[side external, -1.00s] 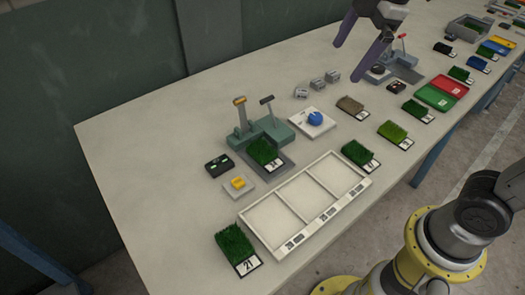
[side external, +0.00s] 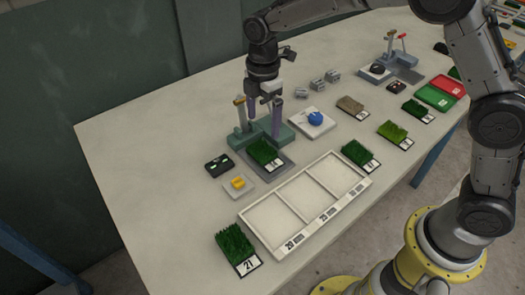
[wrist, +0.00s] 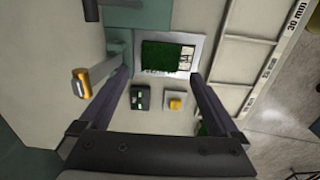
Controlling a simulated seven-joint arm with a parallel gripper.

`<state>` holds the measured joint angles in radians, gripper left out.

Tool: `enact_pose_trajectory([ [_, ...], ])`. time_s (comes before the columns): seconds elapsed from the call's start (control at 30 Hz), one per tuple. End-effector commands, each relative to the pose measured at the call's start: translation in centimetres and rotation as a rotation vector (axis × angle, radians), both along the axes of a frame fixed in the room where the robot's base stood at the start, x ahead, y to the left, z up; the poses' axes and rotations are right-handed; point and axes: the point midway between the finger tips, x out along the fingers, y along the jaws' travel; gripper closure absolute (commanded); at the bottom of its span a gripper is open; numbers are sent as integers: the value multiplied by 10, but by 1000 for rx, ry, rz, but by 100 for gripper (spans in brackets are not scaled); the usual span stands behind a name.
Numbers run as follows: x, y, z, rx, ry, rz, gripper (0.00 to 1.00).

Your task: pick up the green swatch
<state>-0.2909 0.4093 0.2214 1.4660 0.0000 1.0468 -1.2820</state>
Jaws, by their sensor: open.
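Several green turf swatches are in view. One dark green swatch (side external: 263,152) with a white number label lies on the grey plate of a green-based fixture (side external: 242,137). The wrist view shows this swatch (wrist: 162,55) upper centre, ahead of my fingertips. My gripper (side external: 263,127) is open and empty, pointing down above and just behind that swatch in the side view, close to the fixture's levers. In the wrist view my gripper (wrist: 159,73) has its two fingers wide apart on either side of the swatch. Other green swatches lie at the front (side external: 234,243) and beyond the tray (side external: 357,153).
The fixture's yellow-tipped lever (wrist: 82,84) stands beside my left finger in the wrist view. A white three-compartment tray (side external: 245,222) is empty. A black device (side external: 218,166), a yellow-button box (side external: 238,184) and a blue-knob box (side external: 314,120) stand nearby. The table's left part is clear.

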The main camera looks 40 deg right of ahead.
Motion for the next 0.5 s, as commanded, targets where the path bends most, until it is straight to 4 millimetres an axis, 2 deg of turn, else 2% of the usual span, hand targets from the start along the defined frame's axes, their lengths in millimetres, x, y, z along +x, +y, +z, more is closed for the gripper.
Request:
enact_pose_trajectory([
  [0.1, 0, 0, -19, 0, 1, -1, 3],
  [0.37, -1, -1, -38, 0, 1, -1, 3],
  [0.5, -2, -1, -57, -1, 2, -1, 3],
])
